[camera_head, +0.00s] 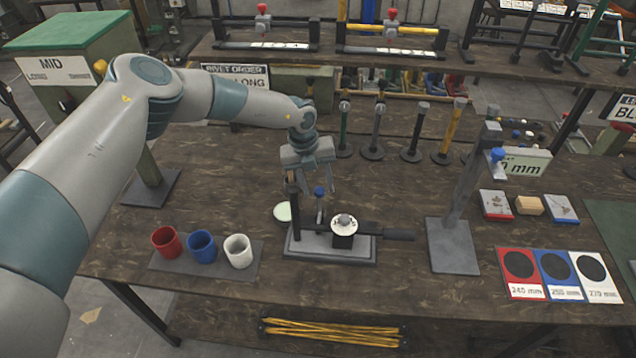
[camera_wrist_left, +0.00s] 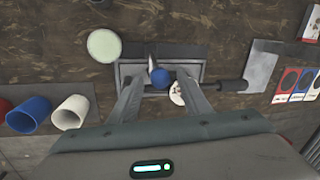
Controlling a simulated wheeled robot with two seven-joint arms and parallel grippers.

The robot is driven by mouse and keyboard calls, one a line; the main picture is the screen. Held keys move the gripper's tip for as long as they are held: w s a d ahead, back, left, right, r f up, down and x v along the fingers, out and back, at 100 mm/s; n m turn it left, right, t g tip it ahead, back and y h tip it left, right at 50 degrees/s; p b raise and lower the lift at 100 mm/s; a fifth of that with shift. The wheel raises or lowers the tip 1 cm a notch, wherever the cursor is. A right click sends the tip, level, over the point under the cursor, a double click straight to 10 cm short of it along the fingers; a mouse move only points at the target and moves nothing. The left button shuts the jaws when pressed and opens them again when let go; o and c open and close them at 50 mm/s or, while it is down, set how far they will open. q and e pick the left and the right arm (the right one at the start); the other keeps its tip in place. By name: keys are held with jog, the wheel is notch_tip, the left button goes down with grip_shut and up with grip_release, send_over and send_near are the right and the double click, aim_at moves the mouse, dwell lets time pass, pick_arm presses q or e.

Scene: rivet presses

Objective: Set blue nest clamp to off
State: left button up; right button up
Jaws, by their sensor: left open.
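The nest clamp's blue knob (camera_head: 320,191) tops a short lever on a dark grey press base (camera_head: 330,252) at the table's front middle. In the head view the lever stands roughly upright. In the left wrist view the blue knob (camera_wrist_left: 160,76) shows between the fingers of my left gripper (camera_wrist_left: 156,88). My left gripper (camera_head: 315,186) is open, pointing down just over the clamp, and does not appear closed on the knob. A round white dial (camera_head: 344,224) and a dark handle (camera_head: 398,234) sit to the knob's right. My right gripper is not in view.
Red (camera_head: 165,242), blue (camera_head: 202,246) and white (camera_head: 238,251) cups stand left of the base. A tall grey press stand (camera_head: 452,245) with another blue knob (camera_head: 497,155) rises to the right.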

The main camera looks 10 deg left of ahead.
pick_arm(q)
jog(key=shift+f, duration=0.4)
grip_shut()
jog(key=shift+w+d, duration=0.1)
